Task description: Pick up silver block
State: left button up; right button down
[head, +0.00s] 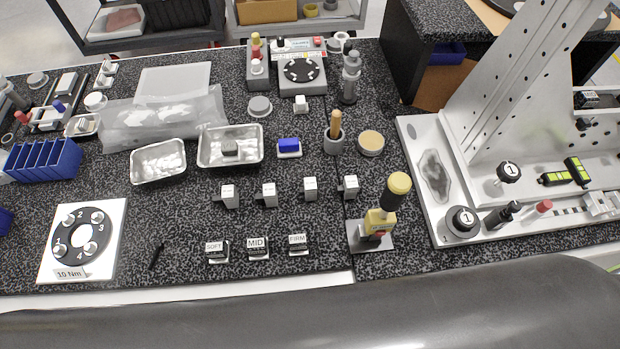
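Several small silver-grey blocks with white tops stand in a row on the speckled bench: one block (229,196) at the left, a second block (268,195), a third block (310,188) and one at the right (349,187). I cannot tell which of these is the silver block. Neither of my grippers is in view.
Blocks labelled SOFT (216,250), MID (257,248) and FIRM (299,244) stand in front of the row. A yellow-topped tool (380,220) stands at the right. A blue block (289,146) and wooden-handled tool (335,125) stand behind. A white fixture (425,200) fills the right side.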

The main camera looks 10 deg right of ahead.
aim_at(230, 196)
jog(key=k+l+z, duration=0.1)
jog(key=l, duration=0.45)
jog(key=k+l+z, duration=0.15)
jog(key=l, duration=0.45)
jog(key=k+l+z, duration=0.1)
jog(key=l, duration=0.45)
jog(key=k+l+z, duration=0.15)
jog(key=l, duration=0.45)
